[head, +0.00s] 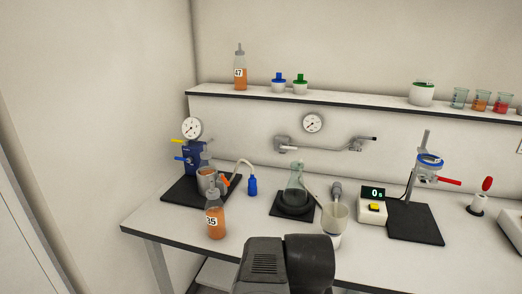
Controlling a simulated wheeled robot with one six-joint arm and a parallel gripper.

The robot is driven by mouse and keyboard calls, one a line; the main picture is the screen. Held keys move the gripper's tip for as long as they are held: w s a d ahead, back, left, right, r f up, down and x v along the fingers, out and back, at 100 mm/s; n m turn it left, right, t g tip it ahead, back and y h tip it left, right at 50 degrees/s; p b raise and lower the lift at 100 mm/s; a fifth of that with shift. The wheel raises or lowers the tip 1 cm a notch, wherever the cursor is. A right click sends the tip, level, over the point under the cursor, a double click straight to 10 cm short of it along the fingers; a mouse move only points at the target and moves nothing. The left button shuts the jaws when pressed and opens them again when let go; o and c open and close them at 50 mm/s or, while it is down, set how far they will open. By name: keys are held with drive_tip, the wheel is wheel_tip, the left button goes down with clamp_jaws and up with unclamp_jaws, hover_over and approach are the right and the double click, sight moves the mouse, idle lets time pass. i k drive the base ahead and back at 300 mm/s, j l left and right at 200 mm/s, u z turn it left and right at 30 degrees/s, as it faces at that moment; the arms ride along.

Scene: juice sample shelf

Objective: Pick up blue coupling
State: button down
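A small blue piece, which looks like the blue coupling (252,186), is at the end of a curved white hose (243,164). It sits low at the table's left half, just right of the black plate with the blue device. Whether it rests on the table or hangs from the hose is hard to tell. A dark part of my arm shows at the bottom middle, in front of the table. My gripper's fingers are not visible.
A bottle marked 35 (215,218) stands in front of the blue device (193,158). A wall shelf (350,101) holds a bottle, pots and beakers.

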sight(252, 187)
drive_tip(key=i+j, duration=0.8)
drive_tip(key=i, duration=0.2)
